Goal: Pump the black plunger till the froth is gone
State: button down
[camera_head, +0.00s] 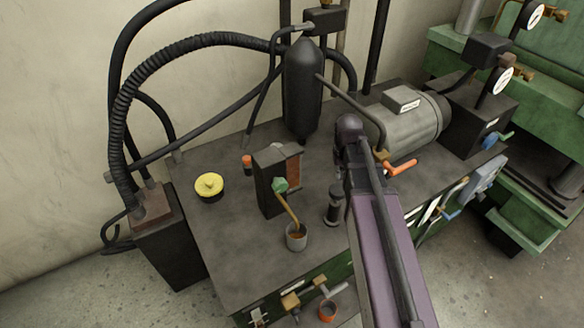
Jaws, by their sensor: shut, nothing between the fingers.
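A small upright black cylinder with a pale ring (334,204) stands on the dark bench top, just left of my arm. It looks like the black plunger's pump, though it is small and partly against the arm. My arm crosses the view from the lower right, and its dark joint is right of the black box. I cannot make out my gripper's fingers; they seem hidden by the arm. A black box (268,185) has a reddish-brown window (294,168) and a green knob (280,185). A brass spout (290,212) runs down into a grey cup (297,238) holding brown liquid. I cannot make out froth.
A yellow cap (209,185) sits at the bench's left. A black tank (303,90) and grey motor (400,115) stand behind, near an orange lever (402,167). Thick ribbed hoses (125,100) arch at left. The bench (225,240) is bare at front left.

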notch_tip(320, 180, up, 3)
jog(key=p, duration=0.2)
jog(key=shift+r+p, duration=0.2)
jog(key=shift+p, duration=0.2)
jog(key=s+f+b, duration=0.1)
jog(key=s, duration=0.9)
jog(key=shift+s+d+f, duration=0.15)
jog(key=shift+d+f, duration=0.05)
jog(key=shift+f, duration=0.05)
dwell(1.6)
